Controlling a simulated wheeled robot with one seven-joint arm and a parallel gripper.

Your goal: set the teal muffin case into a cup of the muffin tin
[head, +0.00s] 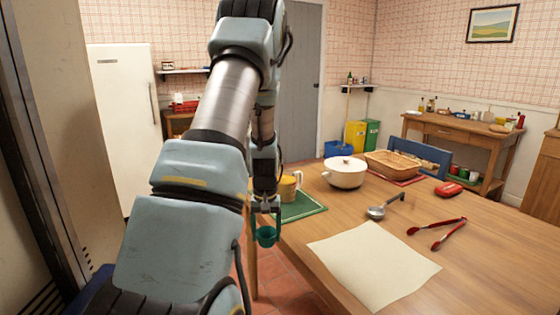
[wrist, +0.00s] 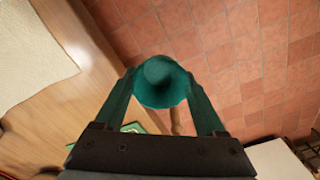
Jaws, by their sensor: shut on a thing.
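The teal muffin case (head: 266,236) is held in my gripper (head: 265,222), out past the left edge of the table and above the tiled floor. In the wrist view the teal muffin case (wrist: 162,82) sits between the two fingers of my gripper (wrist: 162,92), its round opening facing the camera. The gripper is shut on it. I do not see a muffin tin in either view.
The wooden table (head: 480,255) bears a paper sheet (head: 375,262), red tongs (head: 438,232), a ladle (head: 378,211), a white pot (head: 345,172), a basket (head: 392,163) and a yellow mug (head: 288,187) on a green mat (head: 303,208). Its front right is clear.

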